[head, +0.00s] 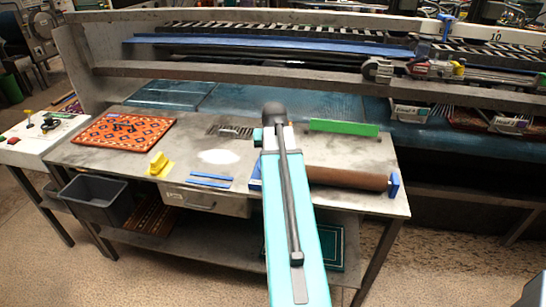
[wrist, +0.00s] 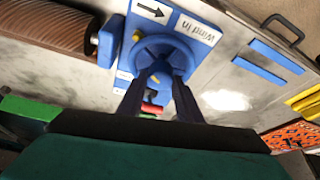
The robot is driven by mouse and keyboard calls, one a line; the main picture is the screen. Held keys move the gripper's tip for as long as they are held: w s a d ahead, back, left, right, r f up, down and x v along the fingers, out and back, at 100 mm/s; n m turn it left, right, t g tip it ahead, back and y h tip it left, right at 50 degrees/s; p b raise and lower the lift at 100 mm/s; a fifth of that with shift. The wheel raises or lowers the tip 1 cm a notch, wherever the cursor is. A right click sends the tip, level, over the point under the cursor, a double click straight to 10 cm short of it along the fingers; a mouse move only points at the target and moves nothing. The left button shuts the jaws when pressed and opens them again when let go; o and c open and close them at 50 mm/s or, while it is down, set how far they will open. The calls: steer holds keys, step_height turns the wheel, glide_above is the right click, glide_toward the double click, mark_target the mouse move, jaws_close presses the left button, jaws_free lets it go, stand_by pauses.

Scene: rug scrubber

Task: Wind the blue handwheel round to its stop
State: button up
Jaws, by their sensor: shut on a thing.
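The blue handwheel (wrist: 165,48) shows in the wrist view, mounted on a blue block beside a brown ribbed roller (wrist: 55,28). A white label (wrist: 198,32) reading "Wind in" and a white arrow label (wrist: 152,11) are next to it. A small yellow spot (wrist: 136,37) shows on its left edge. My gripper (wrist: 161,74) is at the wheel's near part, its dark fingers shut on it; the exact contact is partly hidden. In the head view my arm hides the wheel and gripper; the roller (head: 345,178) and part of its blue support (head: 255,176) show.
The roller lies on a grey bench (head: 120,160). A green bar (head: 343,128) stands behind the roller. Blue strips (head: 211,180), a yellow object (head: 159,164) and a patterned rug piece (head: 122,131) lie to the left. A grey bin (head: 95,200) is under the bench.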

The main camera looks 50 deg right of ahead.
steer(key=o, duration=1)
steer(key=shift+r, duration=0.15)
steer(key=shift+b+v, duration=1.3)
steer(key=shift+v, duration=5.5)
